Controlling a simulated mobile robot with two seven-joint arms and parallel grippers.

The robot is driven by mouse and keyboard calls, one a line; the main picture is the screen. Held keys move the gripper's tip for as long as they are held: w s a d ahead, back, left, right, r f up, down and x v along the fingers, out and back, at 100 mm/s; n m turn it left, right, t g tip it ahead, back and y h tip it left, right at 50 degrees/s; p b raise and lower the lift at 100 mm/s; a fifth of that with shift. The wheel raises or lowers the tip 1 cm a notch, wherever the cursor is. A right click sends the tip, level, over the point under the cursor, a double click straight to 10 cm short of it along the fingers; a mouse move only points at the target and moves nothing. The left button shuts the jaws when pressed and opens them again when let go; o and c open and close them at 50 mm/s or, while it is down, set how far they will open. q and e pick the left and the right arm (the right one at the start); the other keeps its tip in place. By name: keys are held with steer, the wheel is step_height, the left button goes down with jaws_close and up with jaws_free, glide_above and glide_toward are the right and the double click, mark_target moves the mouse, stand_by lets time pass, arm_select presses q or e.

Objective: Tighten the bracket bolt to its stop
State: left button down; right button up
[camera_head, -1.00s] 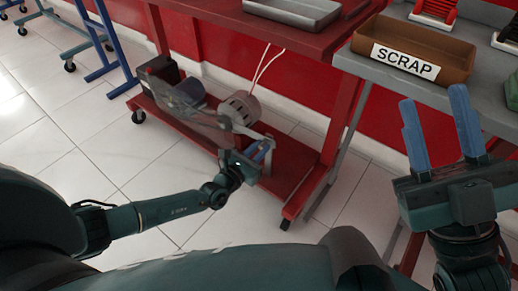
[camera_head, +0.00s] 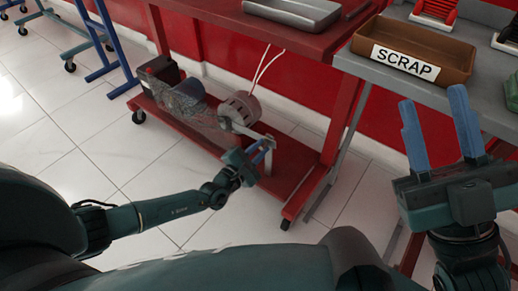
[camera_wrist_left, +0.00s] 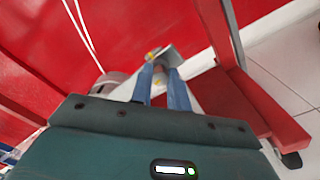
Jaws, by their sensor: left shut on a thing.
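A grey metal bracket (camera_head: 244,129) stands beside a round grey unit (camera_head: 238,106) on the red trolley's lower shelf. My left gripper (camera_head: 266,150) reaches the bracket's near end. In the left wrist view its blue fingers (camera_wrist_left: 160,78) are close together at the pale bracket plate (camera_wrist_left: 172,55). A small yellowish piece, apparently the bolt (camera_wrist_left: 158,69), shows between the fingertips. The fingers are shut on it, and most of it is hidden. My right gripper (camera_head: 434,102) is open and empty, with blue fingers apart, in front of the grey table.
The red trolley (camera_head: 290,160) has a lower shelf with a dark box (camera_head: 158,78) and a see-through cover around a dark cylinder. Its upright leg stands right of my left gripper. A SCRAP bin (camera_head: 440,50) stands on the grey table. A metal tray (camera_head: 292,12) lies on the trolley top.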

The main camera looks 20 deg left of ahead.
arm_select(q)
steer(key=m, duration=0.2)
steer(key=shift+m, duration=0.4)
steer(key=m+p, duration=0.1)
steer(key=m, duration=0.3)
steer(key=shift+m, duration=0.3)
steer(key=m+p, duration=0.1)
steer(key=m, duration=0.4)
steer(key=shift+r, duration=0.1)
steer(key=m+p, duration=0.1)
steer(key=m, duration=0.3)
steer(key=shift+m, duration=0.4)
steer(key=shift+m+p, duration=0.45)
steer(key=shift+m, duration=1.25)
arm_select(e)
steer(key=shift+w+a+f+m+h, duration=0.1)
steer(key=shift+w+f+m+h, duration=0.1)
steer(key=shift+f+m+h, duration=1.15)
steer(key=shift+w+a+f+m+h, duration=0.15)
steer(key=shift+f+m+h, duration=0.85)
steer(key=shift+m+h, duration=0.5)
arm_select(q)
steer(key=c, duration=1.3)
jaws_free()
steer(key=shift+c, duration=0.2)
arm_select(e)
steer(key=shift+f, duration=0.1)
